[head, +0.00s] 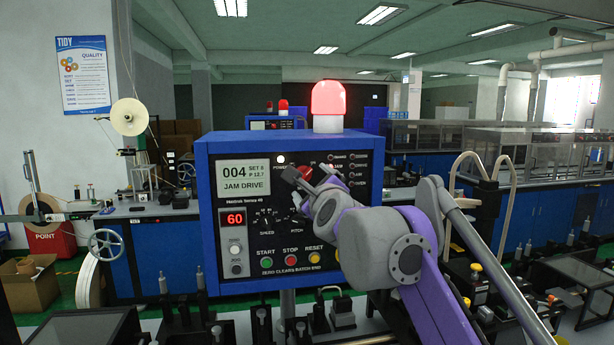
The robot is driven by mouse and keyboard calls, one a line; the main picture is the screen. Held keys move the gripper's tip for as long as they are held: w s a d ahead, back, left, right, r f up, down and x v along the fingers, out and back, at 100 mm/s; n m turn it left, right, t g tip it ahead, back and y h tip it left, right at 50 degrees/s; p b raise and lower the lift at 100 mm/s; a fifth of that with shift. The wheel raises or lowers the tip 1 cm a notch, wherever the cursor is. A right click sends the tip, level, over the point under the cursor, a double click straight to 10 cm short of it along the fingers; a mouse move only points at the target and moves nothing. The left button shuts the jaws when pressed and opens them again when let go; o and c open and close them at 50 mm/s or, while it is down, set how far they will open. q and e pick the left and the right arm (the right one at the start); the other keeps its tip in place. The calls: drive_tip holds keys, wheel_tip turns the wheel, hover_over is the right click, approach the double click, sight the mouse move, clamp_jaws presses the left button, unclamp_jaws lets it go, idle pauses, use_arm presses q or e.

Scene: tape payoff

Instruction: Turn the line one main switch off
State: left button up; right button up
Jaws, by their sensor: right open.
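A blue control box (203,232) stands in front of me with a black panel. Its screen (241,177) reads "004" and "JAM DRIVE". A small white lamp (281,159) is lit near the "POWER" label. A red part (305,172), possibly the main switch, shows just behind my right gripper, which hides most of it; its setting cannot be read. My right gripper (291,176) is open at the upper middle of the panel, its fingers pointing left; I cannot tell whether it touches anything. My left gripper is out of view.
Below are the green START (267,262), red STOP (291,261) and yellow RESET (314,258) buttons, and a red "60" counter (235,219). A red beacon (327,100) glows on top. A similar box (275,123) stands behind. Tape reels (129,117) stand at left.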

sight(305, 176)
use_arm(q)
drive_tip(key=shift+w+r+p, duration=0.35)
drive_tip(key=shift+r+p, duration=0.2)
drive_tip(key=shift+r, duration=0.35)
use_arm(e)
drive_tip(key=shift+w+a, duration=0.25)
drive_tip(key=shift+w, duration=1.05)
drive_tip(key=shift+w+a, duration=0.25)
drive_tip(key=shift+w, duration=1.05)
drive_tip(key=c, duration=1.4)
